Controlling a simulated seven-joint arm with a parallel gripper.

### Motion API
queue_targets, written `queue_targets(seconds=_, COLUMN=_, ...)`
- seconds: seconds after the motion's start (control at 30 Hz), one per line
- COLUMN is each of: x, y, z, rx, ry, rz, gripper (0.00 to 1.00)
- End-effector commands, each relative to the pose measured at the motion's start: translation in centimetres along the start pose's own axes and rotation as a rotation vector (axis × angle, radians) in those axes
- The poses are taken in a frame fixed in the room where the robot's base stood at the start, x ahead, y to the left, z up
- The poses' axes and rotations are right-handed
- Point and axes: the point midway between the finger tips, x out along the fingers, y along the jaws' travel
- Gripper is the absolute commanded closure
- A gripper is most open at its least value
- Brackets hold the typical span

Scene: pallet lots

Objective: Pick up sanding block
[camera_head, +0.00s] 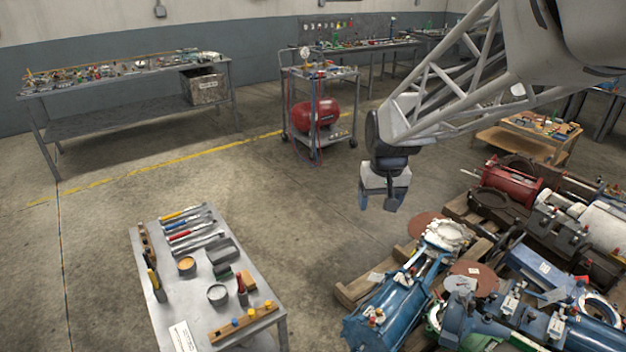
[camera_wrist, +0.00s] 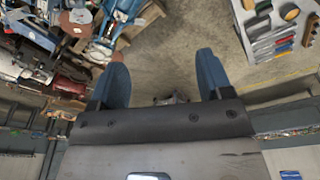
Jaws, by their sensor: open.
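The small grey table (camera_head: 172,305) at the lower left of the head view holds hand tools. A dark green block (camera_head: 222,272) and a small orange-tan block (camera_head: 248,281) lie near its right side; I cannot tell for sure which is the sanding block. My gripper (camera_head: 384,198) hangs in the air right of the table and well above the floor, apart from the blocks. In the wrist view my gripper (camera_wrist: 161,70) has its two blue fingers spread wide with nothing between them. The table's tools show small at the upper right there.
Pallets with blue cylinders (camera_head: 393,303) fill the right. Open floor lies between.

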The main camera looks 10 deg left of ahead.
Motion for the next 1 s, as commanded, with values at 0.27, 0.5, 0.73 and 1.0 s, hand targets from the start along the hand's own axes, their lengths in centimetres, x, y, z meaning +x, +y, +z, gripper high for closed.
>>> queue_targets(seconds=0.27, x=4.4, y=-3.5, z=-5.7, rx=-0.064, ry=-0.019, rz=-0.009, gripper=0.28)
queue_targets(seconds=0.5, x=8.8, y=-6.9, z=-9.9, rx=-0.117, ry=-0.036, rz=-0.015, gripper=0.28)
queue_targets(seconds=0.73, x=13.4, y=-10.6, z=-13.5, rx=-0.168, ry=-0.050, rz=-0.021, gripper=0.28)
queue_targets(seconds=1.0, x=19.5, y=-15.3, z=-16.9, rx=-0.229, ry=-0.067, rz=-0.027, gripper=0.28)
